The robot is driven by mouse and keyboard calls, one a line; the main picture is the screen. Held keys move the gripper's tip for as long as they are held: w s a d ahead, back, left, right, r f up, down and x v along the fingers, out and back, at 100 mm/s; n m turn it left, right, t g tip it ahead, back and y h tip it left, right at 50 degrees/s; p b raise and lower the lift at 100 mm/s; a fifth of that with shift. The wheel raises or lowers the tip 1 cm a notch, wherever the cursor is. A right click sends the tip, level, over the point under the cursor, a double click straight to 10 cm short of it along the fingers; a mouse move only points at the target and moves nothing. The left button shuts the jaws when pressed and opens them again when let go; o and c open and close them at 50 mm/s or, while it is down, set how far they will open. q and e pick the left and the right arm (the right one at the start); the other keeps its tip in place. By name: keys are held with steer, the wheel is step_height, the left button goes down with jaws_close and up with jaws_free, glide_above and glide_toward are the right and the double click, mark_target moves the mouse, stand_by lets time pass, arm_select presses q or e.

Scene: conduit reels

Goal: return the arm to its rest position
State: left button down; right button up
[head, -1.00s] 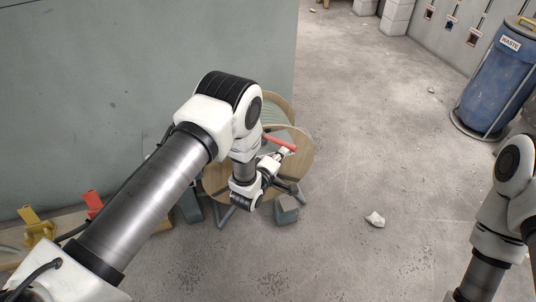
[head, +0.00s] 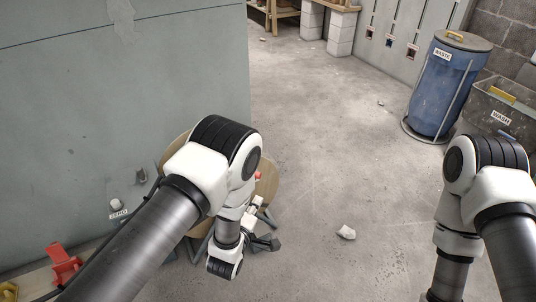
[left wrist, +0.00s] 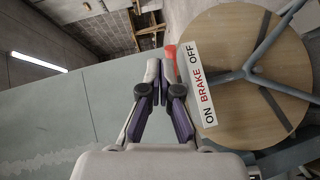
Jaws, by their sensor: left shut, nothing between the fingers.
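My left arm crosses the head view from the lower left. Its gripper (head: 266,243) hangs low in front of the wooden reel (head: 268,186). In the left wrist view the gripper's dark, purple-edged fingers (left wrist: 162,82) are shut with nothing between them. The reel's round wooden face (left wrist: 233,32) fills the right of that view, with a grey spoked frame across it. A white "ON BRAKE OFF" label (left wrist: 198,85) and a red brake handle (left wrist: 170,52) show beyond the fingers. My right arm stands at the right of the head view; its gripper is out of frame.
A grey-green wall panel (head: 120,120) stands behind the reel at left. A red bracket (head: 63,264) lies low at left. A blue waste bin (head: 447,90) and a grey wash tub (head: 500,108) stand at far right. A pale scrap (head: 346,232) lies on otherwise open floor.

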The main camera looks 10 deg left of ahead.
arm_select(q)
steer(key=s+a+f+g+y, duration=0.2)
steer(key=s+a+f+g, duration=0.15)
steer(key=a, duration=0.25)
steer(key=s+a+f+g+y, duration=0.1)
steer(key=s+a+f+g, duration=0.15)
steer(key=s+a, duration=0.3)
steer(key=s+a+f+m+g, duration=0.1)
steer(key=s+f+m+g, duration=0.1)
steer(key=s, duration=0.4)
steer(key=s+a+f+m+g, duration=0.2)
steer(key=s+f+m, duration=0.1)
steer(key=s, duration=0.3)
steer(key=s+d+m+g, duration=0.1)
steer(key=s+m+g, duration=0.5)
steer(key=s, duration=0.5)
step_height(320, 180, up, 14)
steer(key=m+p, duration=0.2)
steer(key=p, duration=1.1)
steer(key=shift+s+d+f+h, duration=0.15)
steer(key=shift+s+f+h, duration=0.05)
steer(key=shift+s+h, duration=0.15)
